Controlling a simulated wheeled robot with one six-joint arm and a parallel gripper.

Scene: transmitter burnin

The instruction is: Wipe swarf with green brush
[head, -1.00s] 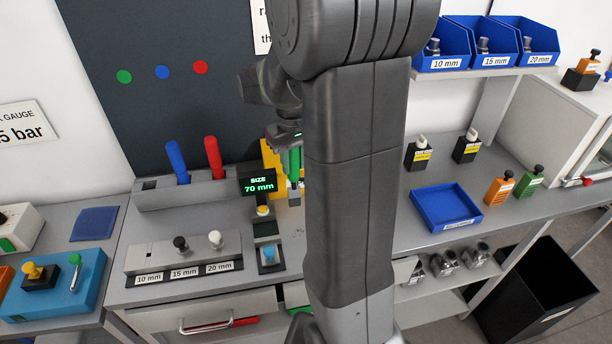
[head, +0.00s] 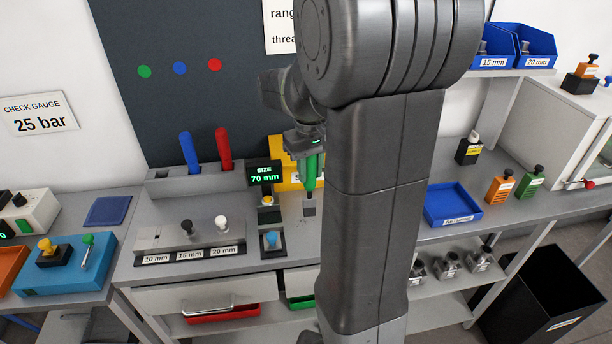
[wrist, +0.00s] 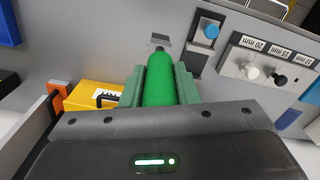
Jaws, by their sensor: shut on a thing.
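My gripper (head: 308,150) is shut on the green brush. In the head view the green handle (head: 309,172) hangs below the gripper, with a grey block-like end (head: 309,208) at its bottom, over or near the bench top. In the wrist view the handle (wrist: 165,82) lies between the two jaws, and a small part of the grey end (wrist: 160,44) shows beyond it. I cannot tell whether the brush touches the bench. No swarf can be made out. My arm hides part of the bench to the right.
A rack (head: 205,181) with a blue (head: 189,153) and a red handle (head: 223,150) stands at the back left. Left of the brush are the size display (head: 264,174) and a gauge block (head: 190,240). A yellow box (wrist: 88,97) is close by. A blue tray (head: 453,205) lies right.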

